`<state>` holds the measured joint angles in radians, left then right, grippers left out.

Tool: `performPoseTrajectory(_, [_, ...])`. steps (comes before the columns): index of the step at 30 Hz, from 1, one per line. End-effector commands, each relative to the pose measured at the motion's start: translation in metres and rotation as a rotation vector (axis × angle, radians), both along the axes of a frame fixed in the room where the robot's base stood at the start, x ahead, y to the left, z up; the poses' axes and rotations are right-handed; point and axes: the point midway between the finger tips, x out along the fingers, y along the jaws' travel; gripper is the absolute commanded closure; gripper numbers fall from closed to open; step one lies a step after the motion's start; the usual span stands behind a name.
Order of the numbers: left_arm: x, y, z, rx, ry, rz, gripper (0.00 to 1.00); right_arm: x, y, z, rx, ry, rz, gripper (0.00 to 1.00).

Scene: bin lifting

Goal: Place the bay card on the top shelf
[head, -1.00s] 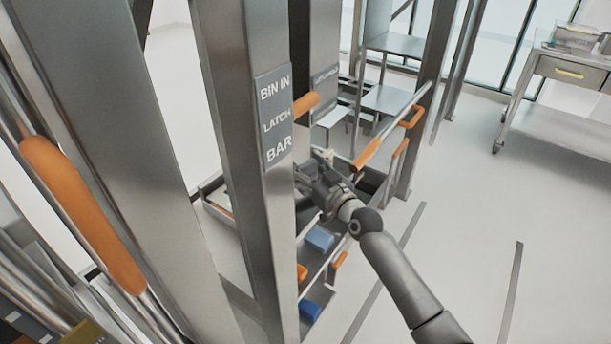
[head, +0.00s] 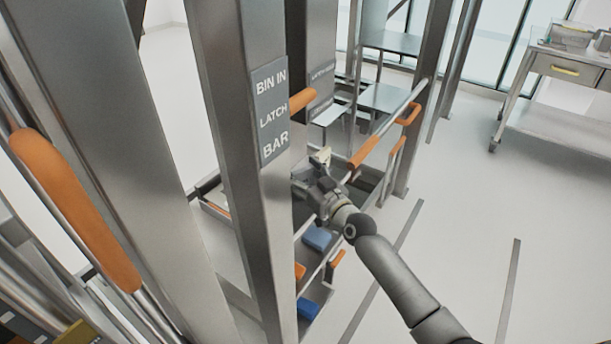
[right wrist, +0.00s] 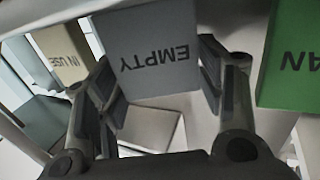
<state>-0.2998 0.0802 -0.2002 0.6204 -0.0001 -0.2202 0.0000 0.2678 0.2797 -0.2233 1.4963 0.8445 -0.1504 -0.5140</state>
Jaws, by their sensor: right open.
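Three lettered cards show in the right wrist view: a grey one reading EMPTY (right wrist: 155,50), a cream one reading IN USE (right wrist: 64,55) and a green one (right wrist: 288,60) whose cut-off word ends in AN. Which is the bay card I cannot tell. My right gripper (right wrist: 157,72) is open, its fingers on either side of the grey card's lower part; contact is unclear. In the head view my right gripper (head: 316,176) is beside the steel rack post, with a small cream piece (head: 321,156) at its tip. The top shelf cannot be made out for certain. My left gripper is out of view.
A steel post with a BIN IN LATCH BAR sign (head: 272,110) stands left of my right gripper. Orange-gripped bars (head: 364,152) and blue pieces (head: 317,238) are close by.

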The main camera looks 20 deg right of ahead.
Motion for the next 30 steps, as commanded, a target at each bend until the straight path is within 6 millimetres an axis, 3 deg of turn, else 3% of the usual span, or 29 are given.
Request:
performPoseTrajectory(5, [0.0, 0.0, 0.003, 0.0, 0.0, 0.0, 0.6, -0.009, -0.002, 0.002, -0.001, 0.002, 0.0, 0.37])
performPoseTrajectory(21, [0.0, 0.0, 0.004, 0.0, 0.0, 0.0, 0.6, -0.098, -0.027, 0.002, 0.001, 0.001, 0.001, 0.37])
performPoseTrajectory(30, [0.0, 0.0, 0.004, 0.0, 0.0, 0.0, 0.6, -0.116, -0.031, 0.003, 0.0, -0.001, 0.001, 0.37])
